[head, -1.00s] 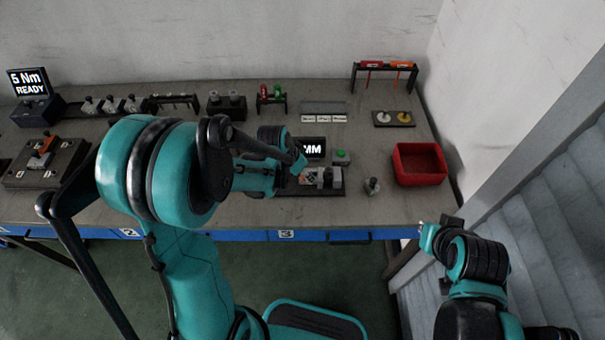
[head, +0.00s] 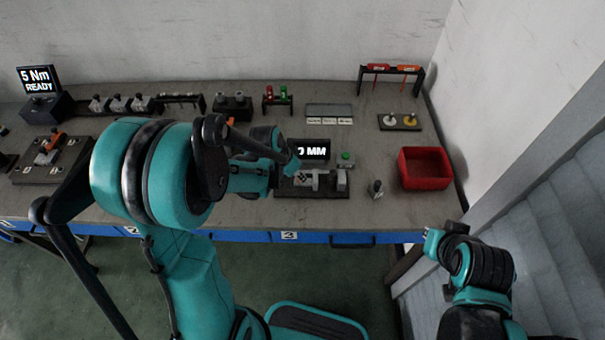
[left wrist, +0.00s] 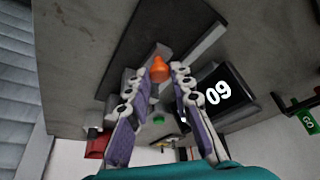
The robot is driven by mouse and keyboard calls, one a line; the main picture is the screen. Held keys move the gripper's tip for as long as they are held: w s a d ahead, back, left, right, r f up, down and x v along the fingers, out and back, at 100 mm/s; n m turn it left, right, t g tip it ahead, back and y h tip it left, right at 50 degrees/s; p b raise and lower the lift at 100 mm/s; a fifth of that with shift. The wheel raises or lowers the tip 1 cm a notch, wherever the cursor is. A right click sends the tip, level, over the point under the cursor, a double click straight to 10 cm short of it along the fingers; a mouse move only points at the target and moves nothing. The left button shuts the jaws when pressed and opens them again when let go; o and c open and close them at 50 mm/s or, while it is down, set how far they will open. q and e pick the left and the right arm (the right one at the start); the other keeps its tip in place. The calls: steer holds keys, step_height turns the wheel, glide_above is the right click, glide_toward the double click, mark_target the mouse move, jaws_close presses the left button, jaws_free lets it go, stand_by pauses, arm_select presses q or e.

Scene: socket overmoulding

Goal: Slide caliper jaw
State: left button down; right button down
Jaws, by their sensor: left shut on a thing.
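The caliper fixture (head: 290,193) is a dark base with grey metal blocks (head: 341,180) on the bench's front half. A black display (head: 312,149) behind it reads "0 MM", its left part hidden by my arm. My left gripper (head: 292,166) is over the fixture's left part. In the left wrist view an orange knob (left wrist: 160,66) stands at the fingertips of my left gripper (left wrist: 168,75), which is shut on it; the exact contact is hard to see. The display (left wrist: 222,95) shows turned digits there. My right gripper (head: 432,240) is off the bench at lower right; its fingers are unclear.
A green button (head: 346,157) sits behind the fixture's right end. A small metal part (head: 376,189) and a red bin (head: 425,168) stand to the right. Racks and trays line the back. Bare bench top lies in front of the red bin.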

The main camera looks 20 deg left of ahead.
arm_select(q)
steer(key=shift+a, duration=0.15)
steer(key=c, duration=1.3)
jaws_free()
steer(key=shift+a, duration=0.15)
steer(key=shift+c, duration=0.2)
steer(key=v, duration=1.2)
steer(key=s+d+r+n+t+y, duration=0.2)
steer(key=s+n, duration=0.3)
steer(key=s, duration=0.6)
steer(key=shift+s+d+r+n+t, duration=0.4)
steer(key=shift+d+r+t, duration=0.1)
steer(key=shift+t, duration=0.1)
